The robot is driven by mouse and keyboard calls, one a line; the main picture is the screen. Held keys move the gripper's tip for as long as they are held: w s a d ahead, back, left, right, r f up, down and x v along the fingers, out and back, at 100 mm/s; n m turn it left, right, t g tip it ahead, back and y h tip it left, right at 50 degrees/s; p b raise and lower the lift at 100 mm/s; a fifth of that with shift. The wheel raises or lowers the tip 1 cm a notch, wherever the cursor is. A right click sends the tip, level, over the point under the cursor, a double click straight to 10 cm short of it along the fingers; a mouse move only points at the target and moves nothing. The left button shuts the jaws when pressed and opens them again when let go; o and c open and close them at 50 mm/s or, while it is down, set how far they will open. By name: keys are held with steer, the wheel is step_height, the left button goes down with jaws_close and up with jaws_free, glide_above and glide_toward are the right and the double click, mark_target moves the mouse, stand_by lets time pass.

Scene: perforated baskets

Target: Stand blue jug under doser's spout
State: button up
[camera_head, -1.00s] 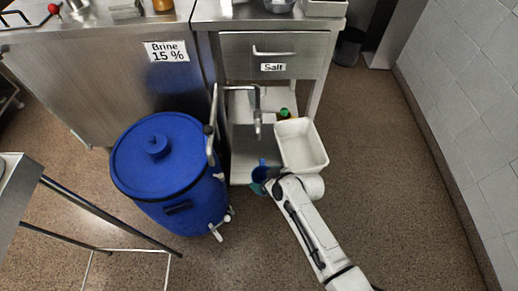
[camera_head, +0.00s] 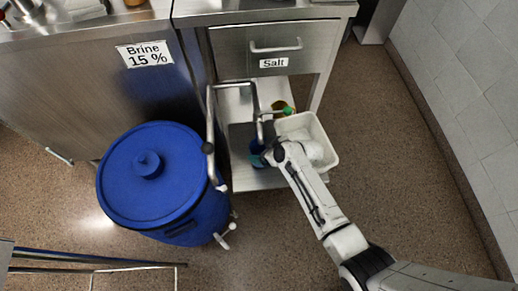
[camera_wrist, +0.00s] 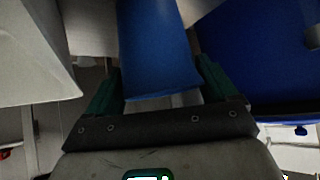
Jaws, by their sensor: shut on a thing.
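The blue jug (camera_head: 255,148) is on or just above the lower steel shelf, mostly hidden by my arm in the head view. My gripper (camera_head: 264,158) is shut on it. In the wrist view, the jug's blue body (camera_wrist: 155,50) fills the space between the two green fingers of my gripper (camera_wrist: 157,88). The doser's bent steel pipe (camera_head: 211,115) rises beside the blue barrel, and its spout (camera_head: 259,128) points down close to the jug. I cannot tell whether the jug is exactly beneath the spout or touches the shelf.
A white bin (camera_head: 330,150) stands right of the jug; it also shows in the wrist view (camera_wrist: 30,60). A green-capped bottle (camera_head: 288,110) is behind. The large blue barrel (camera_head: 150,175) stands left. The Salt drawer (camera_head: 275,50) is above the shelf. Open floor lies at right.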

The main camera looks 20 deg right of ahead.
steer(key=shift+f, duration=0.65)
steer(key=shift+f, duration=0.15)
steer(key=o, duration=0.9)
steer(key=shift+o, duration=0.2)
steer(key=shift+s+d+r, duration=0.15)
steer(key=shift+s+r, duration=0.05)
steer(key=shift+r, duration=0.2)
steer(key=s+d+r+m+g+h, duration=0.1)
steer(key=s+d+r+m+g, duration=0.1)
steer(key=s+r, duration=0.3)
steer(key=s+d+r+m+g+h+p, duration=0.1)
steer(key=s+r, duration=0.5)
steer(key=s, duration=0.8)
steer(key=s+d+r+m+g+h+p, duration=0.1)
steer(key=s+d+r+m+g+h, duration=0.1)
steer(key=s, duration=0.8)
step_height(320, 180, up, 3)
steer(key=shift+s+d+r+m+g+h, duration=0.2)
steer(key=shift+d+m+g+h, duration=0.1)
steer(key=shift+d+g, duration=0.75)
